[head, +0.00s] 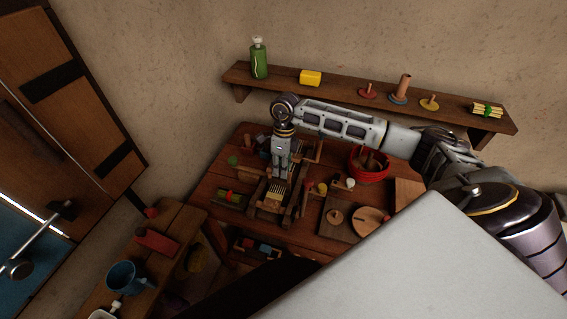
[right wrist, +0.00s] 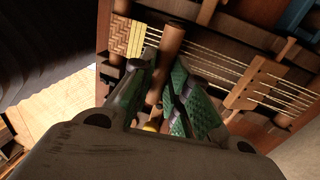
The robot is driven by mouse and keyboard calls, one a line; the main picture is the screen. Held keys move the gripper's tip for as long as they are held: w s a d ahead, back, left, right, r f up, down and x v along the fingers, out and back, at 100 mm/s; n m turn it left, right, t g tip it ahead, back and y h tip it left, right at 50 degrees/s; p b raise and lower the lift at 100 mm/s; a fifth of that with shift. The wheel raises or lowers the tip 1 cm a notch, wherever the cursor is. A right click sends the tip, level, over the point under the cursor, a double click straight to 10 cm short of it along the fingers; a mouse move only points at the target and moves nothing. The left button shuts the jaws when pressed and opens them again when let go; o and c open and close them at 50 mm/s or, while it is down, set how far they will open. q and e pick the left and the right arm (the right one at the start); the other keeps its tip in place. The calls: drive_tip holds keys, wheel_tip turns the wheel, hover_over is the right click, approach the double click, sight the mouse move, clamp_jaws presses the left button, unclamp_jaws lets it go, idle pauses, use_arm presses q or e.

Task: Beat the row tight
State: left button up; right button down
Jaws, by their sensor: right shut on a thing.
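The small wooden loom (head: 290,211) stands on the brown table, with pale threads (head: 272,202) across its near part. My right gripper (head: 281,177) points down over it. In the right wrist view, my right gripper (right wrist: 163,98) has its green-padded fingers shut on a brown wooden rod (right wrist: 171,45), which looks like part of the loom's beater. Pale warp threads (right wrist: 215,62) run from a yellow and tan woven band (right wrist: 136,40) to a toothed wooden bar (right wrist: 246,84). The fingers hide part of the threads. My left gripper is not in view.
A red basket (head: 369,172) stands right of the loom, near round wooden pieces (head: 370,221). A wall shelf (head: 340,92) behind holds a green bottle (head: 259,60) and other items. A side bench (head: 180,222) at the left holds a blue mug (head: 124,278). The table around the loom is crowded.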

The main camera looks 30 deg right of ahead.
drive_tip(key=c, duration=1.4)
unclamp_jaws()
drive_tip(key=shift+o, duration=0.2)
drive_tip(key=shift+r, duration=0.15)
wheel_tip(320, 180, up, 12)
drive_tip(key=w+d, duration=0.1)
drive_tip(key=shift+w+d+f, duration=0.2)
drive_tip(key=shift+w+d, duration=0.05)
drive_tip(key=shift+d, duration=0.1)
drive_tip(key=shift+c, duration=0.5)
